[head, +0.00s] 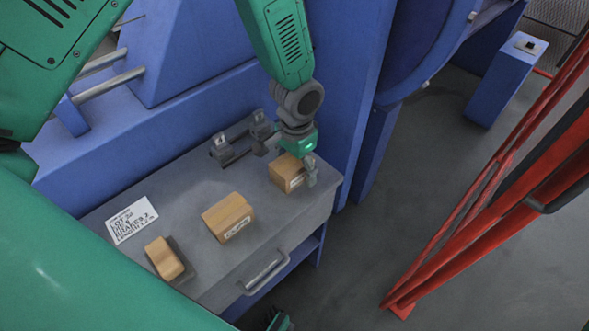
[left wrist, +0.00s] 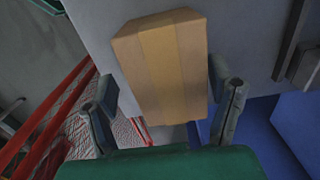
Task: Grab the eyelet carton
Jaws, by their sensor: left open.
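Three tan cartons stand on a grey bench top (head: 190,205). The right carton (head: 287,174) is at the bench's right end, with a white label on its front. The middle carton (head: 228,217) also has a label, too small to read surely. The left carton (head: 164,257) is smaller and sits on a dark base. I cannot tell by label which is the eyelet carton. My left gripper (head: 304,170) is open at the right carton. In the left wrist view, a carton (left wrist: 162,65) lies between its spread fingers (left wrist: 164,105), with gaps beside it.
A white card (head: 131,220) with handwriting lies at the bench's left. A grey metal fixture (head: 235,145) stands at the back. A drawer handle (head: 265,272) juts from the front. Blue machine walls (head: 340,70) rise behind; red rails (head: 480,210) stand at right.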

